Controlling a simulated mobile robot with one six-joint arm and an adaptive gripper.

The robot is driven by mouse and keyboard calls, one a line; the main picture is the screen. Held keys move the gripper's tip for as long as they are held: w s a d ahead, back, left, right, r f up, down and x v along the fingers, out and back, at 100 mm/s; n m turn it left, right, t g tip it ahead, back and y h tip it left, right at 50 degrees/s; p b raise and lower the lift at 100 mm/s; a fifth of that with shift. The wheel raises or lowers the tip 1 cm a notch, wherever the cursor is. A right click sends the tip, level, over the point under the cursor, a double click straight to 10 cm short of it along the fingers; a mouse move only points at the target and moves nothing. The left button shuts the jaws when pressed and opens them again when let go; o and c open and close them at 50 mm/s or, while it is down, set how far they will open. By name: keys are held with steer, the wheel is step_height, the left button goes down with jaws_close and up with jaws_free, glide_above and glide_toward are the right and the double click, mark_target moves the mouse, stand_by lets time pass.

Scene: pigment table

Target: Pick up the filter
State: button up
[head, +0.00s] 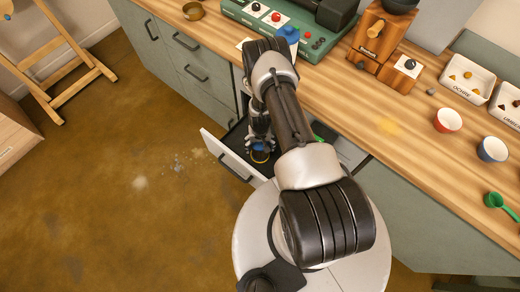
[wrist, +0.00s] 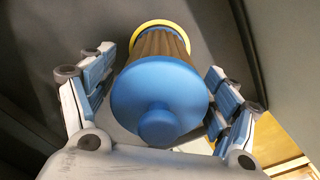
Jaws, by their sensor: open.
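The filter (wrist: 160,90) fills the middle of the wrist view. It has a blue cap with a knob, a brown pleated body and a yellow rim at the far end. It also shows in the head view as a small blue and yellow piece (head: 260,152), inside the open drawer (head: 221,155). My gripper (wrist: 152,95) is open, with one finger on each side of the filter. The left finger looks apart from it; I cannot tell whether the right finger touches it. My arm hides much of the drawer in the head view.
The drawer stands out from the cabinet (head: 425,215) below the wooden counter (head: 350,105). On the counter are a green machine (head: 315,45), a wooden grinder (head: 375,40), a red bowl (head: 447,120), a blue bowl (head: 492,150) and a green scoop (head: 495,201). The floor at left is mostly clear.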

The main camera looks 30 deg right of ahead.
steer(key=shift+f, duration=0.95)
steer(key=c, duration=1.2)
steer(key=shift+c, duration=0.4)
steer(key=shift+r, duration=0.15)
